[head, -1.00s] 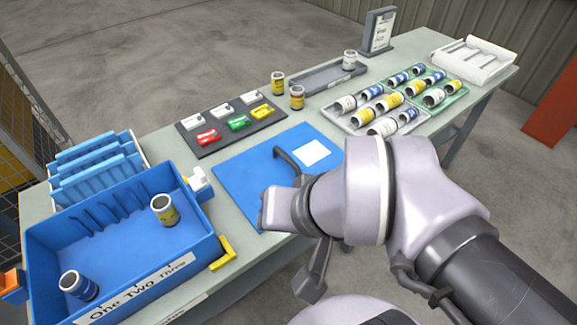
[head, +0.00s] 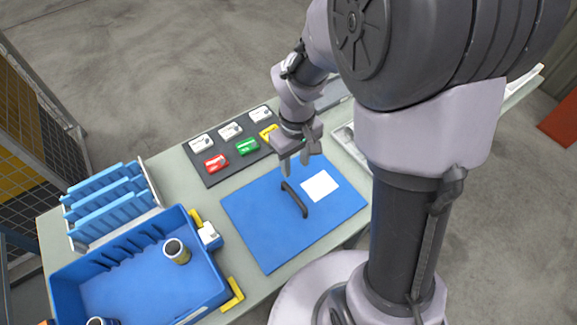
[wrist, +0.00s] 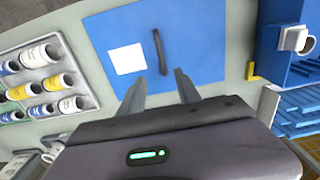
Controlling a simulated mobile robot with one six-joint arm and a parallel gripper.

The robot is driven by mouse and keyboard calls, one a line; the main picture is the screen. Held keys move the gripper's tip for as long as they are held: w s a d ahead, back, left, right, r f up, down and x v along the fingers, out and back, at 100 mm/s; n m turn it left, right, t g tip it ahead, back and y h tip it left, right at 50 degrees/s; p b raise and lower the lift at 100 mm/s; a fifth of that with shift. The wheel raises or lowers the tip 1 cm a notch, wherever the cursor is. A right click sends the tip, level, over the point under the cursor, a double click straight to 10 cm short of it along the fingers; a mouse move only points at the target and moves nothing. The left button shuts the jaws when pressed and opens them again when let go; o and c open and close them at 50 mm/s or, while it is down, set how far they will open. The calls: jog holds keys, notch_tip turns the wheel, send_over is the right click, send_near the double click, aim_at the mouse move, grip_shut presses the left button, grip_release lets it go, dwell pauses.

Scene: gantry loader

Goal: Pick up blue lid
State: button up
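The blue lid (head: 265,232) is a flat blue panel lying on the table. It has a dark bar handle (head: 295,199) near its middle and a white label (head: 320,186) beside the handle. My gripper (head: 294,164) is above the lid's far edge, apart from the handle. In the wrist view the lid (wrist: 205,40) lies ahead of my fingers (wrist: 160,88), which are spread open and empty. The handle (wrist: 160,52) lies beyond the gap between the fingertips.
A blue bin (head: 218,268) with cans stands left of the lid, with blue dividers (head: 105,190) behind it. A dark board (head: 197,166) with colored blocks lies behind the lid. Can trays (wrist: 55,112) show in the wrist view. My arm hides the table's right part.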

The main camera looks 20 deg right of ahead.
jog(key=b, duration=0.4)
send_near(294, 195)
jog(key=f, duration=0.5)
jog(key=shift+w+d+f, duration=0.1)
jog(key=shift+w+f, duration=0.1)
jog(key=shift+f, duration=0.05)
notch_tip(294, 195, down, 6)
jog(key=b, duration=0.3)
jog(key=shift+s+r, duration=0.15)
jog(key=shift+r, duration=0.25)
jog(key=shift+c, duration=0.7)
grip_shut()
